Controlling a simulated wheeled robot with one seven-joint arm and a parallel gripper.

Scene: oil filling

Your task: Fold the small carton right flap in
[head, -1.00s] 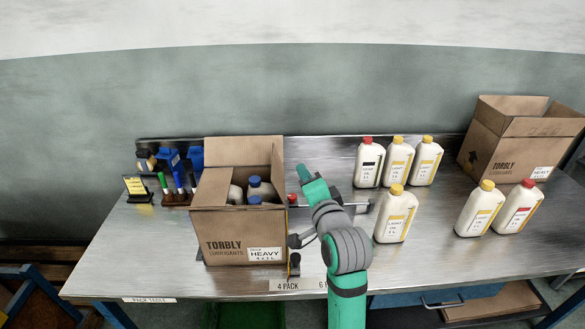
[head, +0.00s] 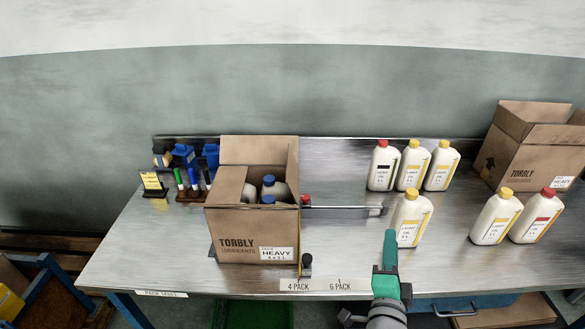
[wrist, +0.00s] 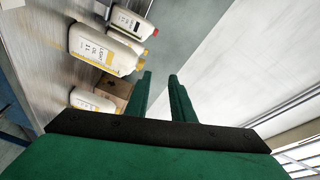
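The small carton (head: 232,225), labelled HEAVY, stands open on the left part of the table. Its back flap (head: 259,150) stands up. Its right flap (head: 293,172) stands roughly upright at the right edge, seen nearly edge-on. The left flap (head: 230,184) slopes inward over the left side. White bottles with blue caps (head: 268,181) show inside; their lower parts are hidden. My gripper (head: 390,234) is right of the carton, near the table's front edge and well clear of it. In the wrist view my gripper (wrist: 160,76) has its fingers apart and nothing between them.
A larger carton (head: 530,160) stands open at the back right. Several white bottles (head: 411,165) stand between the cartons. A low rail (head: 345,210) extends right from the small carton. Markers in a rack (head: 191,193) stand left of it.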

